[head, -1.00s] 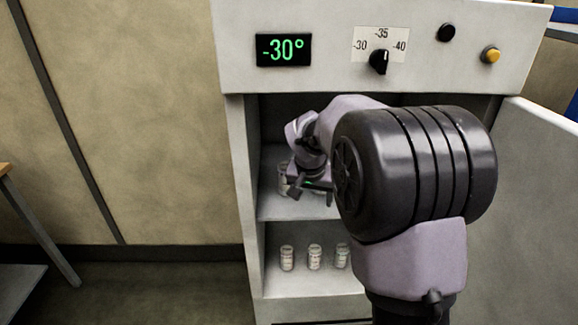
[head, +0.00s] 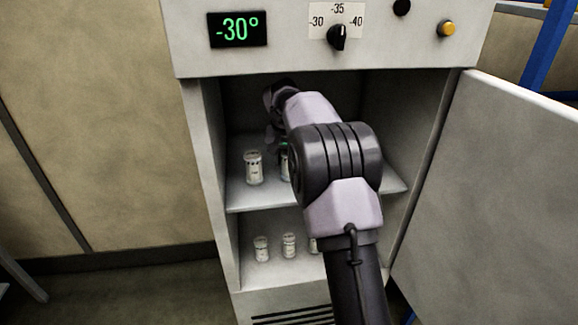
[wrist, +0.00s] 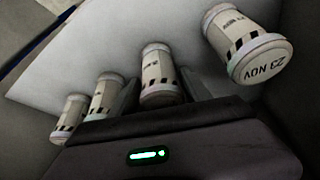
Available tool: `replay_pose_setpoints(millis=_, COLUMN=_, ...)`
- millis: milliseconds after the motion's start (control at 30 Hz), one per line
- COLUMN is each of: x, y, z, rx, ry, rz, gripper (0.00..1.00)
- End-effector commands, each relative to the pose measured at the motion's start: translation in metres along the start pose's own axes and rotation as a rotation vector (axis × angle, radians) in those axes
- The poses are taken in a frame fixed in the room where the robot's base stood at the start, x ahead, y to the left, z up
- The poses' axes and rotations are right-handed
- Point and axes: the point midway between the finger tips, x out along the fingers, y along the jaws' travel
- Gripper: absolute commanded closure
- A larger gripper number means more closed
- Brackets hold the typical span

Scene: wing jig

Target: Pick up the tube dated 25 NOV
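In the wrist view a white tube (wrist: 252,48) at the upper right shows 23 NOV on its end. Another white tube (wrist: 159,75) stands at the middle, between the two grey fingers of my gripper (wrist: 160,92). The fingers look apart, and I see no clear grip on it. Two more tubes (wrist: 105,97) (wrist: 69,118) stand to the left. The dates on these three are not readable, so I cannot tell which is 25 NOV. In the head view one tube (head: 253,168) stands on the upper shelf, and another (head: 285,162) is partly hidden by my arm.
The shelves are in an open cabinet (head: 210,130) whose display (head: 237,29) reads -30°. Its door (head: 490,190) stands open at the right. Small tubes (head: 261,249) (head: 289,245) stand on the lower shelf, others partly behind my arm. The cabinet walls and top bound the reach.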

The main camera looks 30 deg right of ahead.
Motion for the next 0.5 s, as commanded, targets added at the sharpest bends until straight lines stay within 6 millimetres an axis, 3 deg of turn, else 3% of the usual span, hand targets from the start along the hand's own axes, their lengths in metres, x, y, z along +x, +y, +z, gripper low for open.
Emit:
replay_pose_setpoints(millis=33, x=-0.0002, y=-0.0001, z=0.0000, rx=0.000, ry=0.000, rz=0.000, gripper=0.57)
replay_pose_setpoints(millis=267, x=-0.0003, y=-0.0001, z=0.0001, rx=0.000, ry=0.000, rz=0.000, gripper=1.00)
replay_pose_setpoints(millis=500, x=-0.0014, y=-0.0001, z=-0.0003, rx=0.000, ry=0.000, rz=0.000, gripper=1.00)
